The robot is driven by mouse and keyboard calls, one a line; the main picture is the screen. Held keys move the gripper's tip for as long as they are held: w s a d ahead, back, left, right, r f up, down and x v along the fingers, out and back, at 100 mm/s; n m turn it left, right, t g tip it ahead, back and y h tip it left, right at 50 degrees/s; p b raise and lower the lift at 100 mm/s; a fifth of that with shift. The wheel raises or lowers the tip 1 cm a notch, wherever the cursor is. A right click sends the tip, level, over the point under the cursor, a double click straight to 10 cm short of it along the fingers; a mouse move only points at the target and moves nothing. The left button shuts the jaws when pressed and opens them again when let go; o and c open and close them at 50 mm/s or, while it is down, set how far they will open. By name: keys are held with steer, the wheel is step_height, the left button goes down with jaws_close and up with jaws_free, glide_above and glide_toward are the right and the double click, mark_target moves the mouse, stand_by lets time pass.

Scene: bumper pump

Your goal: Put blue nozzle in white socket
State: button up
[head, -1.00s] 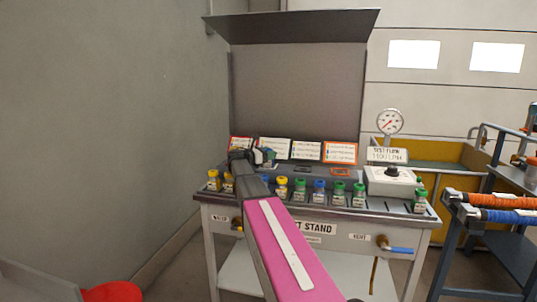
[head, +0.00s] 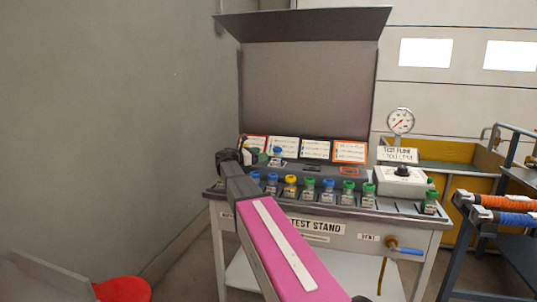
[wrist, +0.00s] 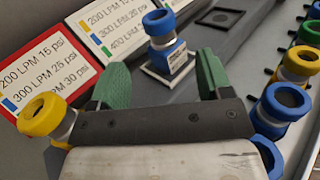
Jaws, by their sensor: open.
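A nozzle with a blue top ring and blue body (wrist: 163,42) stands upright at the white socket (wrist: 152,75), a white-edged square plate. I cannot tell how deep it sits. The nozzle (head: 277,151) also shows in the head view, just right of my gripper (head: 258,156). In the wrist view my gripper (wrist: 162,80) is open, its green fingers apart with nothing between them. The blue nozzle stands beyond the fingertips, apart from them. More blue nozzles stand in the front row, one of them at the right of the wrist view (wrist: 285,102).
A yellow-topped nozzle (wrist: 45,115) stands close at the gripper's left. An empty black socket (wrist: 225,18) and an orange socket (head: 350,171) lie to the right. Cards (head: 283,149) lean behind. A row of blue, yellow and green nozzles (head: 309,188) lines the stand's front.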

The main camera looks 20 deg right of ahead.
steer(key=shift+s+a, duration=0.2)
steer(key=shift+a, duration=0.8)
